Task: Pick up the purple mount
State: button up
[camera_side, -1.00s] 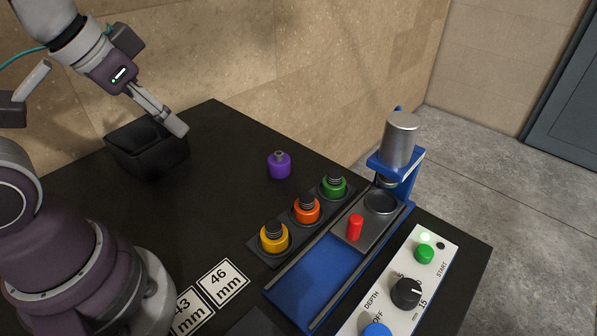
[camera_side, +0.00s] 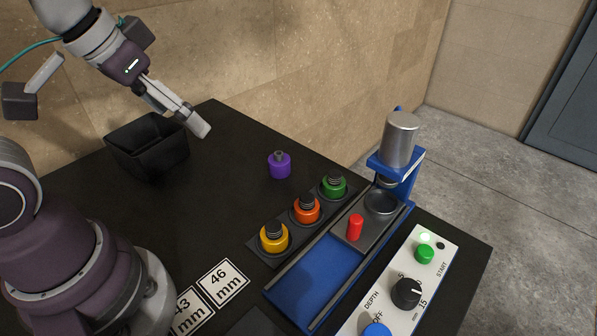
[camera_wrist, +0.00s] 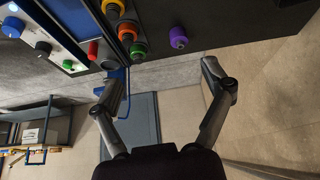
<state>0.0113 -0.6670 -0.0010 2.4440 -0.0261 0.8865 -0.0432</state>
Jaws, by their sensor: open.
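The purple mount (camera_side: 279,166) stands upright on the black table, a short purple cylinder with a grey stud on top. It stands alone, behind and to the left of the rack of coloured mounts. My gripper (camera_side: 203,131) is above the table near the black bin, up and to the left of the mount, apart from it. In the wrist view the purple mount (camera_wrist: 178,38) shows beyond the fingertips of my open, empty gripper (camera_wrist: 165,72).
A rack holds yellow (camera_side: 274,238), orange (camera_side: 306,210) and green (camera_side: 333,187) mounts. Beside it stands the blue press (camera_side: 400,140) with a red knob (camera_side: 355,227) and a control panel (camera_side: 408,293). A black bin (camera_side: 150,165) stands at the left back. The table around the purple mount is clear.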

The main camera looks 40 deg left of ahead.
jog(key=w+f+n+g+y, duration=0.1)
jog(key=w+f+n, duration=0.1)
jog(key=w+n, duration=0.5)
jog(key=n+g+y, duration=0.1)
jog(key=n+y, duration=0.1)
send_near(279, 156)
jog(key=w+f, duration=0.1)
jog(key=f, duration=0.1)
jog(key=x, duration=1)
jog(key=shift+s+a+f, duration=0.1)
jog(key=shift+s+a, duration=0.15)
jog(key=shift+a, duration=0.05)
jog(key=c, duration=1.3)
